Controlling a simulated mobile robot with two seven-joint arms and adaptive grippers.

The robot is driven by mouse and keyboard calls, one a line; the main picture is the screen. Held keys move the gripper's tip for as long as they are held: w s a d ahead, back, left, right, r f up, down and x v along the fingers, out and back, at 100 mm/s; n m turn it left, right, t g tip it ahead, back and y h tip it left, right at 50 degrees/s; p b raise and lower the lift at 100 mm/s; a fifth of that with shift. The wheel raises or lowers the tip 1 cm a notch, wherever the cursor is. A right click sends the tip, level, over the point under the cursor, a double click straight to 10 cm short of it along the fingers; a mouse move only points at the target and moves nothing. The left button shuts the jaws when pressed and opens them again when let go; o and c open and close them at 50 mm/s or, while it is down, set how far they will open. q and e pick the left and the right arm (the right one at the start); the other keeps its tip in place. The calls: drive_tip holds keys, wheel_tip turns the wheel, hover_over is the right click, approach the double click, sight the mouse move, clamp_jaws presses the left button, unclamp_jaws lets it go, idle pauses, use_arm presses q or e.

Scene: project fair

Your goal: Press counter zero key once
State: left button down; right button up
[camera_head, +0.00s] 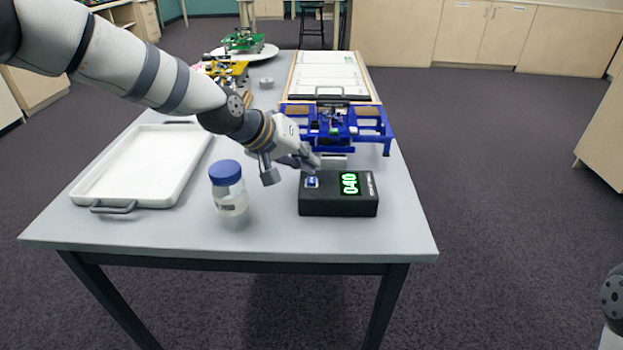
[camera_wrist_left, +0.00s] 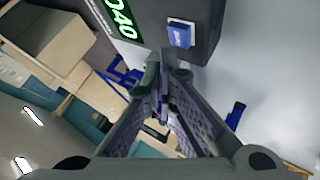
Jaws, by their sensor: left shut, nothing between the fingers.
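The black counter box (camera_head: 338,207) stands near the front right of the table. Its green display (camera_head: 349,184) reads 040. A blue key (camera_head: 312,182) sits on its top, left of the display. My left gripper (camera_head: 314,163) is shut and empty, just behind and above the blue key. In the left wrist view the closed fingertips (camera_wrist_left: 165,62) are close to the blue key (camera_wrist_left: 180,34) but appear apart from it. The display (camera_wrist_left: 122,16) is partly cut off there. Of my right arm only a small part shows at the lower right edge; its gripper is out of view.
A jar with a blue lid (camera_head: 228,190) stands left of the box. A white tray (camera_head: 88,190) lies at the left. A blue frame (camera_head: 377,128) stands right behind the box, with a white board (camera_head: 330,72) beyond. The table front (camera_head: 290,240) is clear.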

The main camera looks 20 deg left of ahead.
sight(308, 178)
use_arm(q)
drive_tip(key=shift+f, duration=0.15)
drive_tip(key=shift+f, duration=0.25)
drive_tip(key=shift+f, duration=0.4)
use_arm(e)
drive_tip(key=shift+s+f, duration=0.1)
idle(0.6)
use_arm(q)
drive_tip(key=shift+r, duration=0.8)
use_arm(e)
drive_tip(key=shift+w+r, duration=0.4)
use_arm(q)
drive_tip(key=shift+r+p, duration=1.1)
drive_tip(key=shift+r, duration=1.55)
drive_tip(key=shift+f, duration=0.15)
use_arm(e)
drive_tip(key=shift+w+r+t, duration=0.5)
drive_tip(key=shift+w+r, duration=0.45)
